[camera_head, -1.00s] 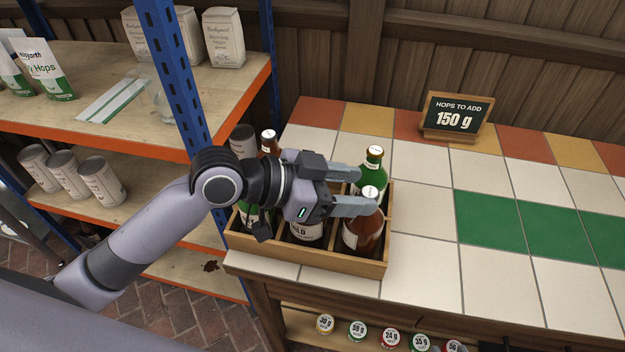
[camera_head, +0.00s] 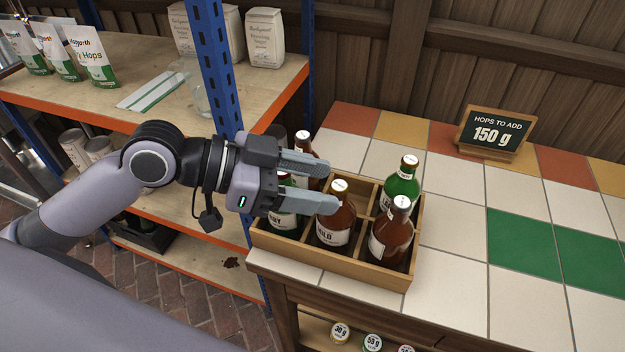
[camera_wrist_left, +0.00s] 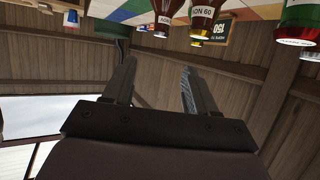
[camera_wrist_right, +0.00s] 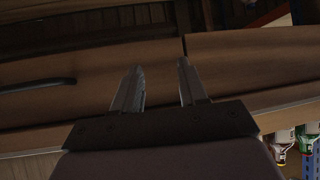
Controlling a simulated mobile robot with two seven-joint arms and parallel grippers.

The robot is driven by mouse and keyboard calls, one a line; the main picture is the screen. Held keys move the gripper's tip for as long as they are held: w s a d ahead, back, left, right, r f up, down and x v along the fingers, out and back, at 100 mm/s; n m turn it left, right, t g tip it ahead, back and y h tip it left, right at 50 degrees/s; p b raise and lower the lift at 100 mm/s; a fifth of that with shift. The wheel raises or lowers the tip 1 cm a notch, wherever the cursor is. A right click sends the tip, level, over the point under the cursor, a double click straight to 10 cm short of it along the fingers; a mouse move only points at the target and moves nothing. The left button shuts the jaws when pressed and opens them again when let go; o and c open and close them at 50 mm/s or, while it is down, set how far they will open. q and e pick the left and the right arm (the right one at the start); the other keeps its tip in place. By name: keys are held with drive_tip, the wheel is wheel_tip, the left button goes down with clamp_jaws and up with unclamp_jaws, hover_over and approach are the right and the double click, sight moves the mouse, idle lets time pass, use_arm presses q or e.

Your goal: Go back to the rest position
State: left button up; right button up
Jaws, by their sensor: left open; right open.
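My left gripper (camera_head: 312,182) is open and empty, its two fingers pointing right over the left part of the wooden bottle crate (camera_head: 340,268). Its fingers also show apart in the left wrist view (camera_wrist_left: 160,88). The crate stands on the tiled counter and holds brown bottles (camera_head: 390,240) and green bottles (camera_head: 401,186); the arm partly hides the ones at the left. My right gripper (camera_wrist_right: 160,85) shows only in the right wrist view, open with nothing between its fingers, in front of a brown wooden surface.
A shelf rack with a blue post (camera_head: 213,70) stands close behind my left arm. It bears hop bags (camera_head: 92,58) and white packets (camera_head: 264,40). A sign reading 150 g (camera_head: 492,134) stands at the counter's back. The tiles right of the crate are clear.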

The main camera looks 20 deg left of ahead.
idle(0.3)
use_arm(q)
drive_tip(key=s+a+f+n+y, duration=0.2)
drive_tip(key=s+f+n+y, duration=0.1)
drive_tip(key=f, duration=0.4)
drive_tip(key=s+a+f+n+y, duration=0.1)
drive_tip(key=s+f+n+y, duration=0.15)
drive_tip(key=f, duration=0.55)
drive_tip(key=s+a+f+n+g+y, duration=0.3)
drive_tip(key=s+a+f+n+y, duration=0.4)
drive_tip(key=s, duration=0.4)
drive_tip(key=w+d+f+m+t+h+p, duration=0.1)
drive_tip(key=w+f+m+t+h+p, duration=0.1)
drive_tip(key=w+f+t, duration=0.4)
drive_tip(key=shift+w+d+f+t+h+p, duration=0.2)
drive_tip(key=shift+w+d+t+h+p, duration=0.25)
drive_tip(key=shift+w+t, duration=0.35)
